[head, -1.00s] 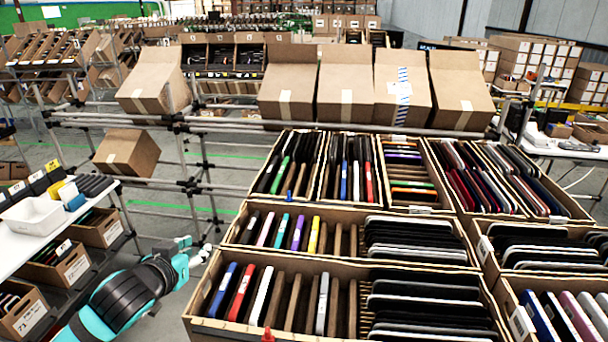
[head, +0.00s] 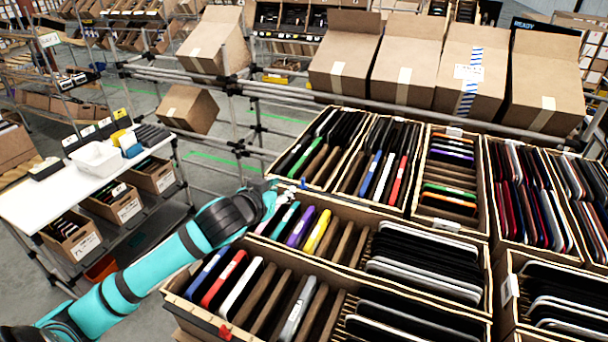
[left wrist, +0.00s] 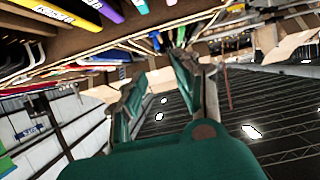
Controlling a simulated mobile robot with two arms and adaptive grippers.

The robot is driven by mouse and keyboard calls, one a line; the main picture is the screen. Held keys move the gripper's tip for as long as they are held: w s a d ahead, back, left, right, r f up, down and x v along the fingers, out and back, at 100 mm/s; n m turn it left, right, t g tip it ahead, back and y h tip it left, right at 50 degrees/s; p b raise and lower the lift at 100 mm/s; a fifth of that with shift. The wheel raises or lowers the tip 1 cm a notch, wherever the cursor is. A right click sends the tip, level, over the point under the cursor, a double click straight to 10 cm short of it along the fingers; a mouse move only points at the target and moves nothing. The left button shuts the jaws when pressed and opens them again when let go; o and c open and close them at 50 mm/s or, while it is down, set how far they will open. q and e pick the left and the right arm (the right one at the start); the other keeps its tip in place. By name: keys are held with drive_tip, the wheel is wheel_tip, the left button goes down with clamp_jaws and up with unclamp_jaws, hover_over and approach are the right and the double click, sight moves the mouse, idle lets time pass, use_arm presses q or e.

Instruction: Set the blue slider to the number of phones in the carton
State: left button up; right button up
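My left gripper (head: 282,189) is at the far left corner of the middle-row carton (head: 345,207), by its rim. In the left wrist view its two green fingers (left wrist: 160,75) stand apart with nothing between them. A small blue piece (head: 303,184) shows at the carton's back rim just right of the fingertips; it may be the blue slider, but it is too small to be sure. The carton holds several coloured phones, such as a purple one (head: 300,227) and a yellow one (head: 317,231), beside brown dividers and dark devices. My right gripper is not in view.
The front carton (head: 200,318) has a red piece (head: 225,332) on its front edge. More filled cartons stand behind and right. Empty tilted boxes (head: 407,50) line a rail behind them. A white table (head: 60,190) with a bin (head: 96,158) is at left.

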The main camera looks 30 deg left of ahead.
sight(303, 179)
use_arm(q)
drive_tip(key=p+x, duration=0.3)
drive_tip(key=x, duration=0.9)
drive_tip(key=shift+d+r, duration=0.1)
drive_tip(key=shift+d, duration=0.1)
drive_tip(key=shift+w+f, duration=0.35)
drive_tip(key=shift+w, duration=0.3)
drive_tip(key=shift+s, duration=0.1)
drive_tip(key=shift+c, duration=0.3)
drive_tip(key=shift+c, duration=1)
clamp_jaws()
